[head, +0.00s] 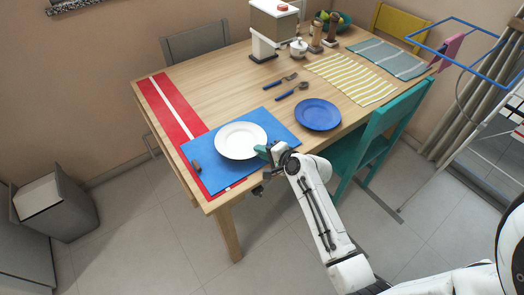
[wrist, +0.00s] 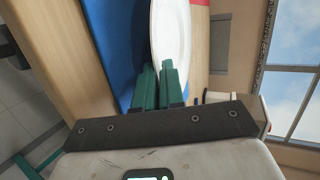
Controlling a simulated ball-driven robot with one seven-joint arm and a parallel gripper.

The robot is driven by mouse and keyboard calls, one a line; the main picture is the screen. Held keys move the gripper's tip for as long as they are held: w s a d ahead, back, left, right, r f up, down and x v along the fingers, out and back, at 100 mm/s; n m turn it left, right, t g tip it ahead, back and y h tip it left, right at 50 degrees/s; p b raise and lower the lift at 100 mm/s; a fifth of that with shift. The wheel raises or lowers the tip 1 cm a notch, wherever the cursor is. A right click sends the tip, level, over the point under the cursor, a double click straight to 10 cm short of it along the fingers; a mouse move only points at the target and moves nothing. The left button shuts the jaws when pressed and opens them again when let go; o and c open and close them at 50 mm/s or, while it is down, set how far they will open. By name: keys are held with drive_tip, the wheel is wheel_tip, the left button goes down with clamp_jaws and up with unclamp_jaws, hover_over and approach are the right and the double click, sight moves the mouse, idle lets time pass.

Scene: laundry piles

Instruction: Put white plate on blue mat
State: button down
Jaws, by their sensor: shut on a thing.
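The white plate (head: 240,140) is over the blue mat (head: 270,118) near the front of the table, within the mat's outline in the head view. I cannot tell whether it touches the mat or is slightly above it. My gripper (head: 262,151) is at the plate's front-right rim, shut on it. In the wrist view the green fingers (wrist: 159,85) are close together at the near edge of the white plate (wrist: 171,30), with the blue mat (wrist: 108,30) beside it.
A blue plate (head: 318,114) is right of the mat. A red striped runner (head: 163,110) lies at the left, partly under the mat. A small brown object (head: 196,166) sits on the mat's left end. Cutlery (head: 288,84) lies behind. A teal chair (head: 370,137) stands at the right.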

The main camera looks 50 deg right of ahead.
drive_tip(key=c, duration=1.2)
unclamp_jaws()
drive_tip(key=shift+f, duration=0.1)
drive_tip(key=shift+c, duration=0.2)
drive_tip(key=shift+o, duration=0.4)
drive_tip(key=shift+f, duration=0.1)
drive_tip(key=shift+s+a+f, duration=0.1)
drive_tip(key=shift+s+f, duration=0.05)
drive_tip(key=shift+f, duration=0.05)
drive_tip(key=d+r+v, duration=0.1)
drive_tip(key=v, duration=0.9)
drive_tip(key=shift+s+a, duration=0.2)
drive_tip(key=shift+a, duration=0.2)
